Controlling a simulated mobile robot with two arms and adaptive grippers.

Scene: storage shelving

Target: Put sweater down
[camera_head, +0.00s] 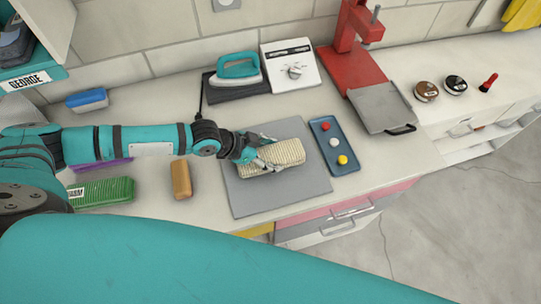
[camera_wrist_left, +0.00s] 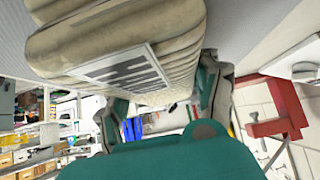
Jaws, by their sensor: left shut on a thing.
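The sweater (camera_head: 280,157) is a cream, ribbed, folded bundle over the grey mat (camera_head: 245,200) on the counter. My left gripper (camera_head: 258,157) is shut on its left end in the head view. In the left wrist view the sweater (camera_wrist_left: 60,40) fills the upper left, with a printed label on its side, and the gripper's teal fingers (camera_wrist_left: 165,105) are at its edge. I cannot tell whether the sweater touches the mat. My right gripper is not in view.
A blue tray (camera_head: 345,170) with red, white and yellow balls lies right of the mat. An orange-brown block (camera_head: 181,180) and a green bundle (camera_head: 100,192) lie to the left. An iron (camera_head: 238,70), a white box (camera_head: 290,66) and a red press (camera_head: 345,60) stand behind.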

